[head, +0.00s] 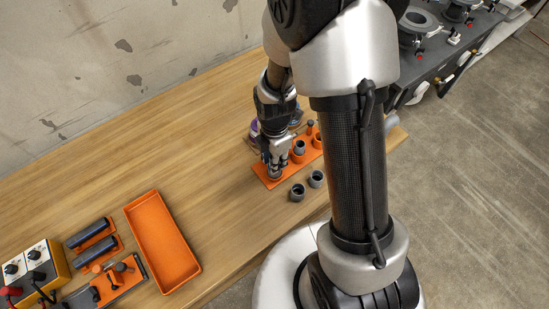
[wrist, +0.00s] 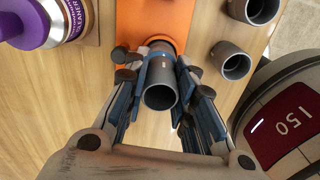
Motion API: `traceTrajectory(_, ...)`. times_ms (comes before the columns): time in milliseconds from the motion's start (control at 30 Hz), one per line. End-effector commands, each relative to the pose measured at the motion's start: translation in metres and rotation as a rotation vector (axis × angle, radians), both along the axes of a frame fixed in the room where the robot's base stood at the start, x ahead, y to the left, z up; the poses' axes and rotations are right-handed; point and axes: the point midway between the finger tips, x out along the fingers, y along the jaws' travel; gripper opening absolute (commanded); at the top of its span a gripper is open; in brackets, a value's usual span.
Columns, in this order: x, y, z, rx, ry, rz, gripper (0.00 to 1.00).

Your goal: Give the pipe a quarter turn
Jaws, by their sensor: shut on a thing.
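The grey pipe (wrist: 160,92) is between the fingers of my gripper (wrist: 158,68) in the wrist view, its open end facing the camera. My gripper is shut on it. The pipe stands at the near end of the orange base plate (wrist: 130,22), with an orange ring partly visible around its far end. In the head view my gripper (head: 275,168) is down at the left end of the orange plate (head: 262,180), and its fingers mostly hide the held pipe. Whether the pipe is fully seated cannot be told.
Loose grey fittings (head: 297,191) stand beside the plate; one also shows in the wrist view (wrist: 231,60). A purple-capped cleaner bottle (wrist: 45,22) stands close by. An orange tray (head: 162,242) lies to the left. Table between tray and plate is clear.

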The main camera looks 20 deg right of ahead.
Motion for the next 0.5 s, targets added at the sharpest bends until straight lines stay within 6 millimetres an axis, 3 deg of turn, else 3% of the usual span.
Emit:
traceTrajectory(100,0.0,0.0,0.0,0.0,0.0,0.072,0.03)
traceTrajectory(467,0.0,0.0,-0.0004,0.0,0.0,0.077,0.03)
traceTrajectory(500,0.0,0.0,-0.0004,0.0,0.0,0.077,0.25)
